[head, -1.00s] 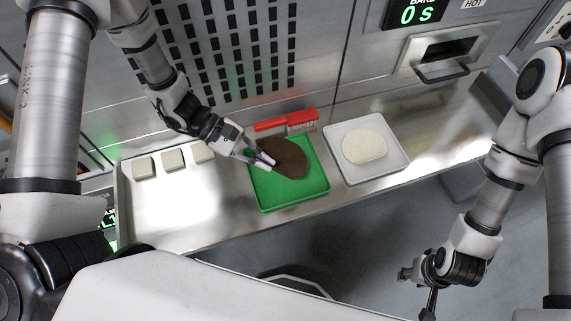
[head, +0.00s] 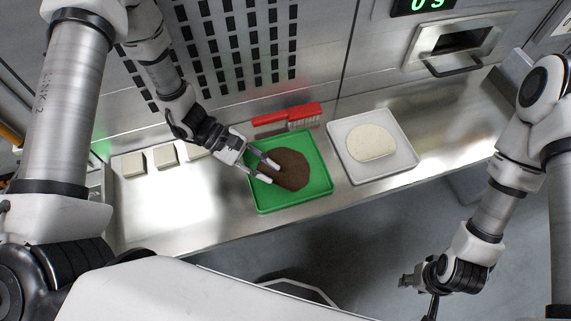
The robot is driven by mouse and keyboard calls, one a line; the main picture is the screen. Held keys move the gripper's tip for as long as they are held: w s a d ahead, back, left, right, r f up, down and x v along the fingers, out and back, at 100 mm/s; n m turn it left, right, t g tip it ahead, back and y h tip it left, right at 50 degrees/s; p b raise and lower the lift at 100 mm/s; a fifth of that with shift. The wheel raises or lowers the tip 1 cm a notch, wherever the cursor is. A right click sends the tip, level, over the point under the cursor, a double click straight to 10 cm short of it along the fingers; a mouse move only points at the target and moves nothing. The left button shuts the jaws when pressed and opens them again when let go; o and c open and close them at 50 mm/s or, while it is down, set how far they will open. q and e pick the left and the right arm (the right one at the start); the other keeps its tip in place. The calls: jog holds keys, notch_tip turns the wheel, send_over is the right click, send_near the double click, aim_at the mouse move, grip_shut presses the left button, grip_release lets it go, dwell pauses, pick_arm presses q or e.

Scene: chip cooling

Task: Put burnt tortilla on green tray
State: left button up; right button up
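The burnt tortilla (head: 293,170), a dark brown disc, lies on the green tray (head: 309,196) on the metal counter. My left gripper (head: 272,173) is over the left part of the green tray. Its two fingers are spread apart at the tortilla's left edge; whether they touch it I cannot tell. My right gripper (head: 417,295) is open and empty, low at the right, in front of the counter and away from the trays.
A white tray (head: 405,163) with a pale tortilla (head: 371,143) stands right of the green tray. A red brush (head: 288,117) lies behind the green tray. Several pale blocks (head: 165,155) sit at the left. The counter's front left is bare.

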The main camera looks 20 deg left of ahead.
pick_arm(q)
jog(key=shift+s, duration=0.1)
jog(key=shift+s+a+r, duration=0.1)
jog(key=shift+s+r, duration=0.05)
jog(key=shift+r, duration=0.05)
jog(key=s+a+r+p, duration=0.2)
jog(key=s+a+p, duration=0.1)
jog(key=s, duration=0.3)
jog(key=shift+a+r+p, duration=0.2)
jog(key=shift+a+p, duration=0.2)
jog(key=shift+a, duration=0.05)
